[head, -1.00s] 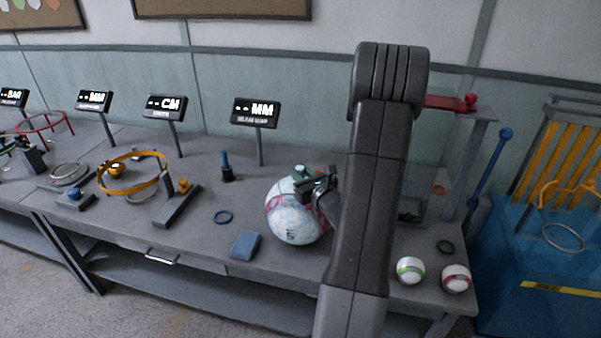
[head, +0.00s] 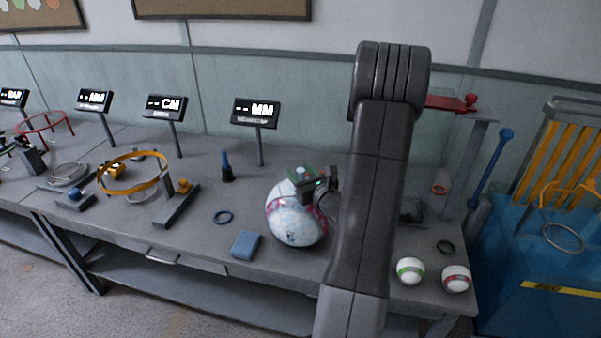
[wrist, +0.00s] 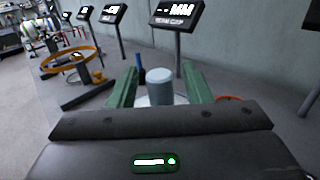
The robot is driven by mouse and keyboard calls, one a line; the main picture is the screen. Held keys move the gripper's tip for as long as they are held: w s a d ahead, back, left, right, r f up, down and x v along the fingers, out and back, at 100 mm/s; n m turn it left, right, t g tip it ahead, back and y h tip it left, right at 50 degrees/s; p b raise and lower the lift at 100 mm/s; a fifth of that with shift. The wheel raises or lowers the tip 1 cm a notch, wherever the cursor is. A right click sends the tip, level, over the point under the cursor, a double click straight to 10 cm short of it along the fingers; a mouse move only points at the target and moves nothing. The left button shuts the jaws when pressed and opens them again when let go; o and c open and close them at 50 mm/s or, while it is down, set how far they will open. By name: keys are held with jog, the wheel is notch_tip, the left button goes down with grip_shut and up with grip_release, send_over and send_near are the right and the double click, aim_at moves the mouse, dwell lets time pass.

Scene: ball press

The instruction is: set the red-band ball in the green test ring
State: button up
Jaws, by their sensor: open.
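A large white ball (head: 290,222) with a pink-red band sits on the bench left of my arm. My gripper (head: 302,172) is over its top. In the wrist view, my green fingers (wrist: 158,92) are open around a pale grey cylinder (wrist: 159,84), with a gap on each side; the white ball top shows below it. A smaller white ball with a red band (head: 456,279) lies at the bench's right front. I cannot make out a green ring in these frames.
A yellow hoop (head: 112,186) stands farther left.

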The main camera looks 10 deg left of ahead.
jog(key=b+v, duration=0.2)
jog(key=v, duration=0.9)
jog(key=shift+s+d, duration=0.25)
jog(key=shift+d, duration=0.05)
